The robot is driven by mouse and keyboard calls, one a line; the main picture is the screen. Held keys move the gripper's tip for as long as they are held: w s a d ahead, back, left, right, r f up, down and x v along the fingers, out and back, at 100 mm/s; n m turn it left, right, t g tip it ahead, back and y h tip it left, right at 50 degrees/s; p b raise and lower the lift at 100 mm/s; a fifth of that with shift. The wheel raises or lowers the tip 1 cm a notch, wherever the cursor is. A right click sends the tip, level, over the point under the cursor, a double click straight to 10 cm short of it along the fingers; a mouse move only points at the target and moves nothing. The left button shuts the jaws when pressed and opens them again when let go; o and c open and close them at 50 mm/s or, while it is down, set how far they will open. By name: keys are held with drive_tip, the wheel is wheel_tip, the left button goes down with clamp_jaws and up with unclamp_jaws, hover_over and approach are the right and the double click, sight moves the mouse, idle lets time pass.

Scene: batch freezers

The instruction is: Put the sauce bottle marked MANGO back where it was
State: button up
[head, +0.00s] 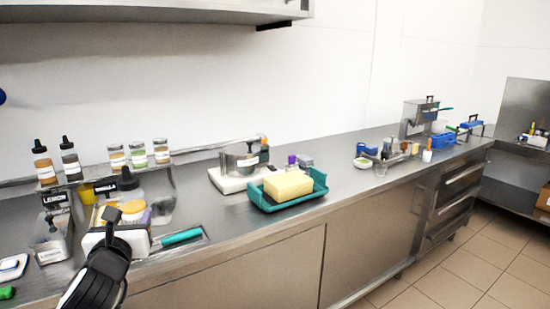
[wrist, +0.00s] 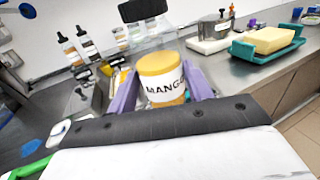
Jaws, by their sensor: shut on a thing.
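The sauce bottle marked MANGO (wrist: 163,84) has a clear body, orange-yellow sauce, a white label and a black cap. My gripper (wrist: 160,95) is shut around it, with a purple finger on each side in the wrist view. In the head view, the bottle (head: 130,188) stands upright in my gripper (head: 128,222), in front of the back ledge; my wrist hides its lower part. I cannot tell whether its base touches anything. Tags reading LEMON (head: 57,199) and VANILLA (head: 105,187) show on the ledge front.
Two black-capped bottles (head: 43,163) (head: 71,160) and several small jars (head: 138,155) stand on the back ledge. A steel container (head: 52,240) is to the left. A teal tray with a yellow block (head: 289,185) and a scale with a pot (head: 240,160) are to the right.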

drive_tip(key=s+d+f+m+h, duration=0.1)
drive_tip(key=d+f, duration=1.2)
drive_tip(key=f, duration=0.4)
drive_tip(key=d+f+h, duration=0.1)
drive_tip(key=d+f, duration=1.1)
drive_tip(key=f, duration=0.5)
drive_tip(key=s+d+f+m+h, duration=0.1)
drive_tip(key=d+f, duration=1.2)
drive_tip(key=f, duration=0.4)
drive_tip(key=w+d+r+m+h, duration=0.1)
drive_tip(key=w+d+r, duration=0.4)
drive_tip(key=w+r, duration=0.4)
drive_tip(key=shift+w+r+h, duration=0.15)
drive_tip(key=shift+w+h, duration=0.15)
drive_tip(key=shift+w, duration=0.8)
drive_tip(key=shift+a, duration=0.3)
